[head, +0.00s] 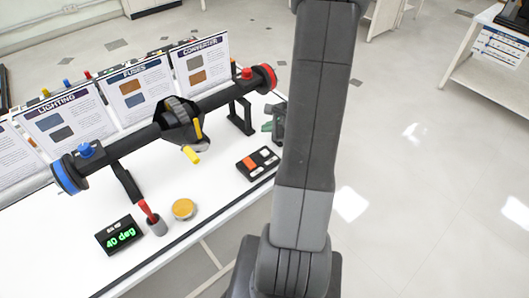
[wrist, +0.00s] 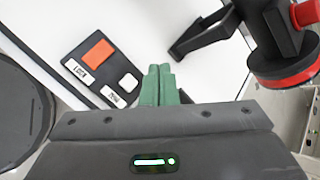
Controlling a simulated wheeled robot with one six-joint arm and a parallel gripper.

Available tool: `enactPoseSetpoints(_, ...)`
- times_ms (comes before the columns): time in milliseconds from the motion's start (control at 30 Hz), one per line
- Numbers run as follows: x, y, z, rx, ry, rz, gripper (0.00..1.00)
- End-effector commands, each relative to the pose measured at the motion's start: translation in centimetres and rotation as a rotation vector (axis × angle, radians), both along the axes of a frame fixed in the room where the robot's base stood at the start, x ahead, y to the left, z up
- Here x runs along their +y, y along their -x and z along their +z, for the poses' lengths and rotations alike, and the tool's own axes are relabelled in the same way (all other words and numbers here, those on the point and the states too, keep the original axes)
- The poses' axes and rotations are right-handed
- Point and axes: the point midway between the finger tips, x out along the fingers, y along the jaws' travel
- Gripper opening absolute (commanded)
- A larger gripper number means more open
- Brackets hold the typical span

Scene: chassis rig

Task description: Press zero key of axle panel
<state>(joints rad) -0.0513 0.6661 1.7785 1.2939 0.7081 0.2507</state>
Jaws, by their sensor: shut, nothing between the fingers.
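The axle panel (head: 258,164) is a small black box on the white table, left of my arm in the head view. In the wrist view the panel (wrist: 88,52) shows an orange key (wrist: 98,52) beside a LOCK label and a white zero key (wrist: 129,81) beside a small label that is hard to read. My gripper (wrist: 159,68) has green fingers, shut and empty. Its tips appear just right of the white key in the wrist view; the height gap cannot be told. In the head view the gripper (head: 277,121) is partly hidden by my arm, beyond the panel.
A dark axle (head: 215,97) with a blue left end and red right end spans the table behind the panel. A display (head: 120,235) reads 40 deg. A red-handled lever (head: 152,218) and a yellow round button (head: 184,209) stand front left. Sign boards (head: 135,90) line the back.

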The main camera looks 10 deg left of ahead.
Motion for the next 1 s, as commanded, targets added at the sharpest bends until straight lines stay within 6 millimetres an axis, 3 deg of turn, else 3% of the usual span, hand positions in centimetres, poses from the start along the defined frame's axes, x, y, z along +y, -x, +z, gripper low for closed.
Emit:
enactPoseSetpoints(600, 0.0, 0.0, -7.6, 0.001, 0.000, -0.001, 0.00)
enactPoseSetpoints(1000, 0.0, 0.0, -8.5, 0.000, 0.000, 0.000, 0.00)
